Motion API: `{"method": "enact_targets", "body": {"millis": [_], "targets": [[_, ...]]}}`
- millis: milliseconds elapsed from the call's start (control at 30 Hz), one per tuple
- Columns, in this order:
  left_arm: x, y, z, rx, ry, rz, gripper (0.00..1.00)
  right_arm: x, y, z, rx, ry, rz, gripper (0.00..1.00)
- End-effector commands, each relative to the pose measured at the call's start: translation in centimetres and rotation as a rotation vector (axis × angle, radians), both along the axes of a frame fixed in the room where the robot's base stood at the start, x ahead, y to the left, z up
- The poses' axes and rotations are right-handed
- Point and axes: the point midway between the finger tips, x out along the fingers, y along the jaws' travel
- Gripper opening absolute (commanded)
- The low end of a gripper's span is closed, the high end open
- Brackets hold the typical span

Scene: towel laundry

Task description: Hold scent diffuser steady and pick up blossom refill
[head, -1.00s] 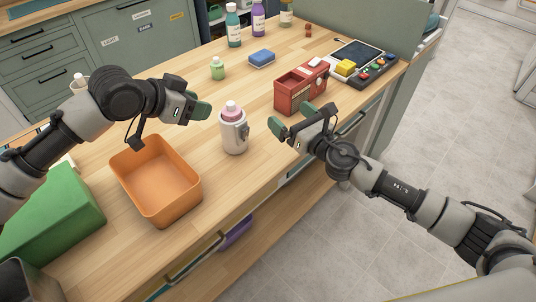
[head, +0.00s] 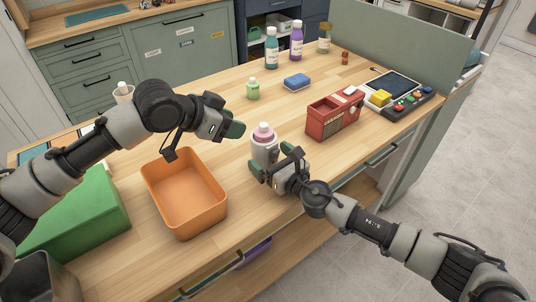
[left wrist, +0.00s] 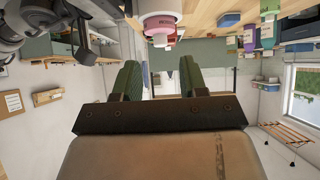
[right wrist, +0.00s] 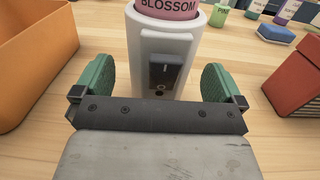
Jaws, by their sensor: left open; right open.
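The white scent diffuser (head: 264,152) stands upright on the table, with the pink blossom refill (head: 263,132) seated in its top. In the right wrist view the diffuser (right wrist: 165,60) stands between the fingers of my open right gripper (right wrist: 156,80), its dark switch panel facing me; the refill's BLOSSOM label (right wrist: 167,8) shows above. I cannot tell whether the fingers touch it. My left gripper (head: 236,129) is open and empty, above and left of the refill. The left wrist view shows the refill (left wrist: 160,22) off to the side of its fingers.
An orange bin (head: 186,205) and a green box (head: 85,215) are at the left. Taller bottles (head: 296,42) line the back. Table between is clear.

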Motion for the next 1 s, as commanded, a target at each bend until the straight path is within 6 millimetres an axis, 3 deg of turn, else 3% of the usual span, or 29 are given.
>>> {"method": "enact_targets", "body": {"millis": [200, 467, 867, 1000], "targets": [[0.00, -0.01, 0.01, 0.000, 0.000, 0.000, 0.43, 1.22, 0.91, 0.00, -0.001, 0.000, -0.001, 1.00], [0.00, -0.01, 0.01, 0.000, 0.000, 0.000, 0.43, 1.30, 0.99, 0.01, 0.000, 0.000, 0.000, 1.00], [0.00, -0.01, 0.01, 0.000, 0.000, 0.000, 0.43, 1.29, 0.95, -0.02, -0.001, 0.001, -0.001, 0.42], [0.15, -0.17, 0.09, 0.005, 0.010, 0.008, 0.62, 1.28, 0.95, -0.02, -0.001, 0.001, -0.001, 0.40]]}}
